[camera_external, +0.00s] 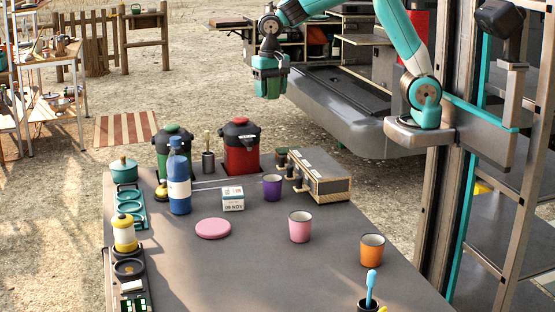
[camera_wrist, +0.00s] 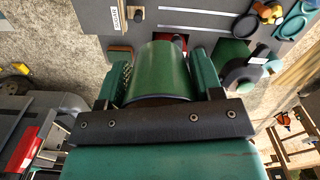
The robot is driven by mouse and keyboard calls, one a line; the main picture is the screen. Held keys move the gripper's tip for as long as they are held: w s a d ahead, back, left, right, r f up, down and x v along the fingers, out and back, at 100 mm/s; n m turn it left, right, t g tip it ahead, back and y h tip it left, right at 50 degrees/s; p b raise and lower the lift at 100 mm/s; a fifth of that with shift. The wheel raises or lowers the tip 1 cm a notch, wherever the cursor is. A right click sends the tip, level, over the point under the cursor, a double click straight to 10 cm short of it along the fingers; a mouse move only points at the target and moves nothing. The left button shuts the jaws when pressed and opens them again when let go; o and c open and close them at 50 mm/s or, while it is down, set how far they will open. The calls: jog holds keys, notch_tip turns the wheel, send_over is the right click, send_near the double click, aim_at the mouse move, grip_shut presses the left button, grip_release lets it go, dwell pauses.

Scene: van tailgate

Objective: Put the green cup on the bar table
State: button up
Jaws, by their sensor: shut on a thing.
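The green cup (camera_wrist: 158,72) is between the two fingers of my gripper (camera_wrist: 160,85) in the wrist view. The gripper is shut on it. In the external view my gripper (camera_external: 270,90) hangs fingers down in the air, higher in the picture than the far end of a grey table; cup and green fingers are hard to tell apart there. The grey table (camera_external: 255,275) fills the foreground and holds cups and jugs. I cannot tell for sure whether it is the bar table.
On the table are a purple cup (camera_external: 272,188), a pink cup (camera_external: 300,228), an orange cup (camera_external: 372,250), a blue bottle (camera_external: 179,180), a red jug (camera_external: 241,150), a green jug (camera_external: 174,148) and a dark box (camera_external: 320,176). Bare tabletop lies around the pink disc (camera_external: 213,228). Shelves stand left.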

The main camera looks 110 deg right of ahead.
jog(key=w+a+f+n+b, duration=0.1)
jog(key=w+a+n, duration=0.1)
jog(key=w+a, duration=0.6)
jog(key=n+b, duration=0.6)
jog(key=n, duration=0.3)
send_over(289, 284)
notch_tip(289, 284, down, 22)
jog(key=shift+a+r, duration=0.1)
jog(key=shift+r, duration=0.05)
jog(key=shift+f+p, duration=0.4)
jog(key=shift+f, duration=2.15)
